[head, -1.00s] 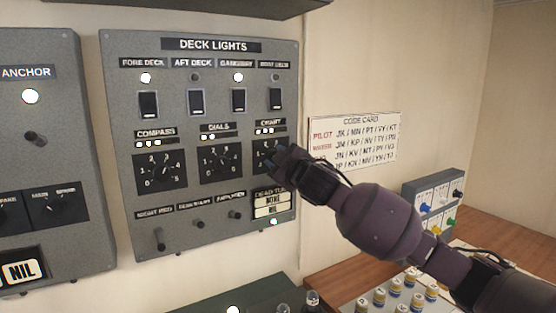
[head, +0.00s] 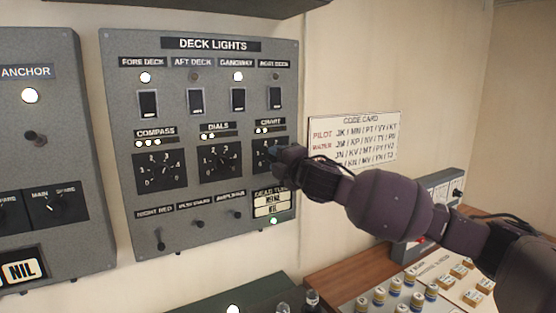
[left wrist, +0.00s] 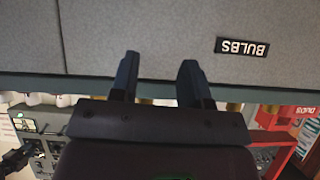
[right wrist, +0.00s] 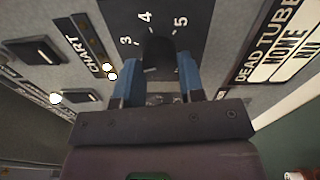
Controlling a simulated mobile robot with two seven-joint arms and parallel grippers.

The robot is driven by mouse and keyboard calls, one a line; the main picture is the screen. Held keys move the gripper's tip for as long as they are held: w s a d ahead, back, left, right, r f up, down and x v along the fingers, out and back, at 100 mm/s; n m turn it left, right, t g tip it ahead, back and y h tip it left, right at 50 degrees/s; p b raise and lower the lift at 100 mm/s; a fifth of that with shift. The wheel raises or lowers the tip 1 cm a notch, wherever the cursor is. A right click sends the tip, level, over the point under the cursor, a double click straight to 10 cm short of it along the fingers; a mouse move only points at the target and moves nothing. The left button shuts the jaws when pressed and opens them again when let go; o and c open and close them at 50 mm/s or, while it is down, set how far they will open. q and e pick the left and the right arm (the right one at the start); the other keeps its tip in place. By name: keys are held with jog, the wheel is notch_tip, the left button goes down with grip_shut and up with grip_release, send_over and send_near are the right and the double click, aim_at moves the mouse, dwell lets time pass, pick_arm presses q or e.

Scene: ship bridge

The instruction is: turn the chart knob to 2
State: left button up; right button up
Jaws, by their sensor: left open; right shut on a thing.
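The chart knob (right wrist: 158,58) is a dark knob on a black dial plate in the right wrist view, with 3, 4 and 5 visible around it. My right gripper (right wrist: 158,82) is shut on it, one blue finger on each side. The knob's pointer and the other numbers are hidden. In the head view my right gripper (head: 277,154) covers most of the chart dial (head: 259,160), below the CHART label. My left gripper (left wrist: 160,75) is open and empty in the left wrist view, in front of a grey surface labelled BULBS.
The deck lights panel (head: 215,110) also carries the compass dial (head: 160,172), the dials dial (head: 221,161), switches and small levers. A code card (head: 355,138) is on the wall to the right. A desk with several capped pieces (head: 395,297) lies below my right arm.

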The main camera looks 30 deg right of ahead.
jog(key=shift+n, duration=0.6)
jog(key=o, duration=0.9)
jog(key=shift+o, duration=0.2)
jog(key=shift+s, duration=0.1)
jog(key=s+d+b, duration=0.1)
jog(key=s+b, duration=0.1)
jog(key=s, duration=0.8)
jog(key=shift+s+f+b, duration=0.2)
jog(key=shift+s+b, duration=0.1)
jog(key=shift+b, duration=0.05)
